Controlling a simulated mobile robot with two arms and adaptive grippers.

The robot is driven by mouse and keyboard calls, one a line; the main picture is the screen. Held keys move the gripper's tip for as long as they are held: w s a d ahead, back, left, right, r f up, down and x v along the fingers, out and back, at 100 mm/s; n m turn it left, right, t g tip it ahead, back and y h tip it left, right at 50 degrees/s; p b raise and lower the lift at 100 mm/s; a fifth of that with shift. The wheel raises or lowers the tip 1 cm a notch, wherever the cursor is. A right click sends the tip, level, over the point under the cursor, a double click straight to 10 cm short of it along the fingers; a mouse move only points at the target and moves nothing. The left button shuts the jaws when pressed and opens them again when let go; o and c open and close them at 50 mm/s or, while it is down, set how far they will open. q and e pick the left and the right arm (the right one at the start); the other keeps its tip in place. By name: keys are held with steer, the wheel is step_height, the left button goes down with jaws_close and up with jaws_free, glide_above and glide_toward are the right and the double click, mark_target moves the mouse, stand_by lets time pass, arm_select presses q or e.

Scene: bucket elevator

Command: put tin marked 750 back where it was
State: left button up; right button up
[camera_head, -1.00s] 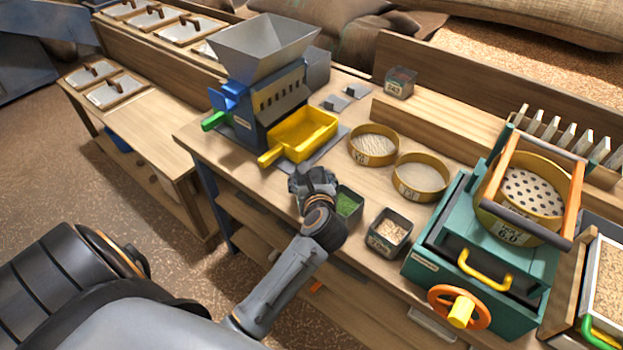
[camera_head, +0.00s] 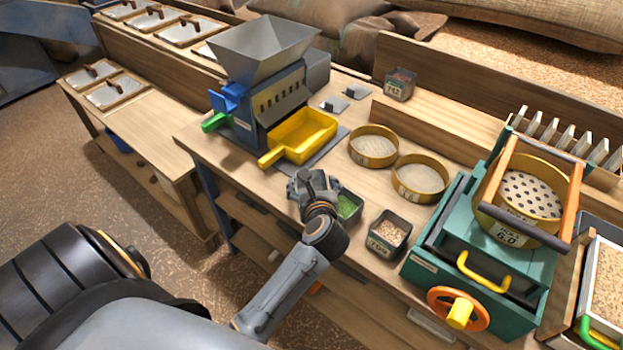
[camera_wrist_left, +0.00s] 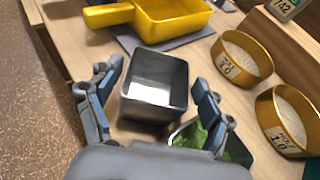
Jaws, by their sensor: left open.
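A grey metal tin (camera_wrist_left: 155,85), apparently empty, stands between the two spread fingers of my left gripper (camera_wrist_left: 152,98) in the left wrist view. No number shows on its visible sides. In the head view my left gripper (camera_head: 314,184) is over the bench in front of the yellow tray and hides this tin. A tin with green contents (camera_head: 347,204) stands just right of the gripper, partly covered by it; it also shows in the wrist view (camera_wrist_left: 236,150). A tin of pale grains (camera_head: 388,236) has a label too small to read surely. My right gripper is out of view.
A tin marked 742 (camera_head: 399,84) stands on the back ledge. Two round sieves (camera_head: 374,146) lie right of the yellow tray (camera_head: 302,136) and grey hopper machine (camera_head: 265,85). A teal machine (camera_head: 480,270) stands at the right.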

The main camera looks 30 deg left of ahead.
arm_select(q)
steer(key=p+v, duration=0.2)
steer(key=v, duration=0.8)
steer(key=shift+s+d+r+p, duration=0.2)
steer(key=shift+s+p, duration=0.05)
steer(key=shift+p, duration=0.05)
